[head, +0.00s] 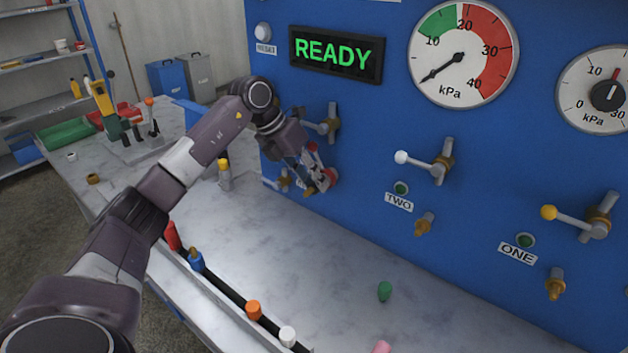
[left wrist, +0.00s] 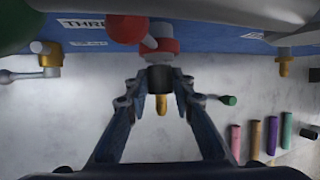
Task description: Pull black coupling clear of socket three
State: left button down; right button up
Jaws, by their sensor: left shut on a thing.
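In the left wrist view the black coupling (left wrist: 160,78) sits between the two fingers of my left gripper (left wrist: 157,84), with a brass tip (left wrist: 161,105) showing past it. The fingers are shut on the coupling's sides. A red collar (left wrist: 160,46) lies directly behind it, beside the partly covered label for socket three (left wrist: 85,22). I cannot tell whether coupling and socket still touch. In the head view my left gripper (head: 319,182) is close against the blue panel and hides most of the coupling and socket. My right gripper is not in view.
The blue panel (head: 365,115) carries lever valves, brass nozzles and gauges; a display reads READY. A white-levered valve (head: 428,162) is to the right of my gripper. A green plug (head: 384,291) lies on the bench, and a rail holds coloured plugs.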

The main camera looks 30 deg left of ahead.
pick_arm(q)
jog(key=shift+s, duration=0.45)
dwell(0.3)
jog(key=s, duration=0.1)
jog(key=s+b, duration=0.1)
jog(key=s, duration=0.1)
jog(key=s+b, duration=0.1)
jog(key=shift+s+a, duration=0.25)
jog(key=shift+s, duration=0.05)
dwell(0.6)
jog(key=shift+r, duration=0.15)
jog(key=shift+s+a+r, duration=0.1)
jog(key=shift+s+r, duration=1.3)
jog(key=shift+s, duration=0.1)
